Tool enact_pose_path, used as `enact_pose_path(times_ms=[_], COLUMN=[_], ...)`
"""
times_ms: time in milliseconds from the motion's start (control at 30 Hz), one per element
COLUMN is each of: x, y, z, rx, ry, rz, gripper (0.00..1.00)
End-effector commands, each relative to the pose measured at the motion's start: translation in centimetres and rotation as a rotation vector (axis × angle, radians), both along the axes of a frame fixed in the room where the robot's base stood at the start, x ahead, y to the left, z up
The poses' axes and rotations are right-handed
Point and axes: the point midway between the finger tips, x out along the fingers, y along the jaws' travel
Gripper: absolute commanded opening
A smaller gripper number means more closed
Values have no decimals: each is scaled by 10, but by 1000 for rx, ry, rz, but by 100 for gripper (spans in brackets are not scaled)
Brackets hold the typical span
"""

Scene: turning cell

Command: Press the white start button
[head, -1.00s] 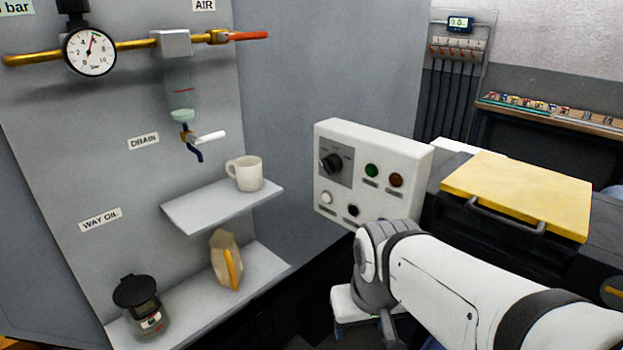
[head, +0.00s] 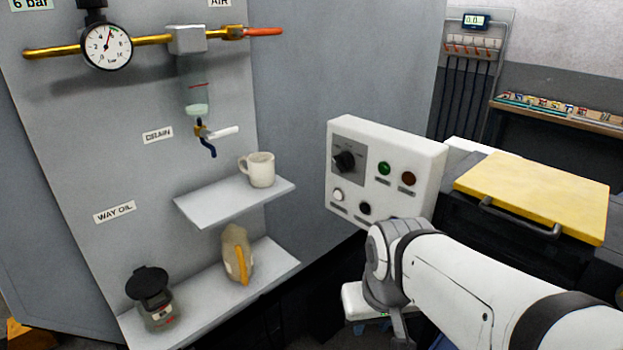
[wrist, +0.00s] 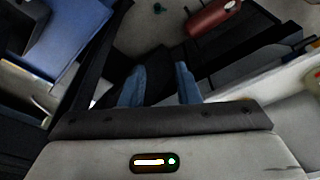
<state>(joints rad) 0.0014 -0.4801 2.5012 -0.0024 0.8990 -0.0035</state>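The white button (head: 338,194) is at the lower left of the white control panel (head: 425,165) in the head view. Its label is too small to read. My gripper (wrist: 160,85) shows in the wrist view with its two blue fingertips apart and nothing clearly between them. In the head view my wrist is in front of and below the panel's lower edge, and the gripper is mostly hidden behind it. The gripper is not touching the button. The button is not seen in the wrist view.
The panel also carries a black knob (head: 344,161), a green button (head: 384,168), a red-brown button (head: 407,178) and a black button (head: 364,208). A shelf (head: 210,210) with a mug (head: 260,169) is to the left. A yellow lid (head: 530,190) is to the right.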

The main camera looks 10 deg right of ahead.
Motion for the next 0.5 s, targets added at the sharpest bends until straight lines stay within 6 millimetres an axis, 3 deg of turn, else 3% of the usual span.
enact_pose_path(times_ms=[333, 500], x=[0, 0], y=[0, 0], z=[0, 0], rx=[0, 0], ry=[0, 0], rz=[0, 0], gripper=[0, 0])
